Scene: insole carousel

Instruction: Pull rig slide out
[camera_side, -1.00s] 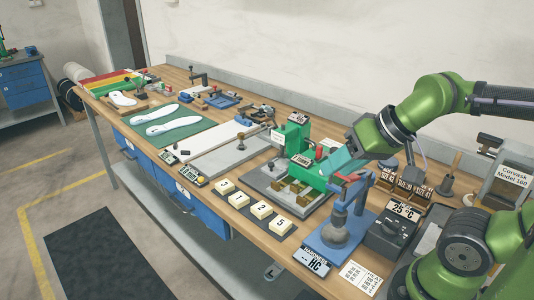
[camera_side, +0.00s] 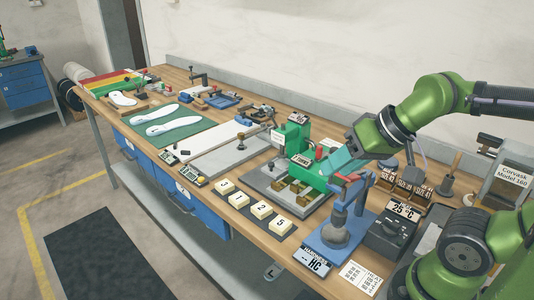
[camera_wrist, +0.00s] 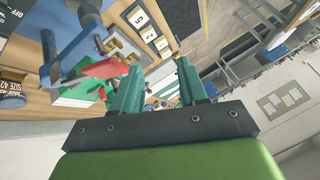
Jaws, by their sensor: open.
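The rig (camera_side: 262,187) is a grey base plate with a green upright body (camera_side: 292,138) and brass-coloured blocks (camera_side: 290,188) in front of a green block (camera_side: 306,172). Which part is the slide is hard to tell. My gripper (camera_side: 333,163) is above the right side of the rig, its teal fingers angled down and left, partly hiding that side. In the wrist view my gripper (camera_wrist: 160,82) is open, with nothing between its fingers. A green block and a red part (camera_wrist: 106,68) show left of the fingers there. Contact with the rig is not visible.
A blue press (camera_side: 345,220) stands close in front of my gripper, with a dark control box (camera_side: 388,232) to its right. Numbered tiles (camera_side: 261,210) lie along the bench front. A pale board (camera_side: 213,150) and green mat (camera_side: 165,128) lie to the left.

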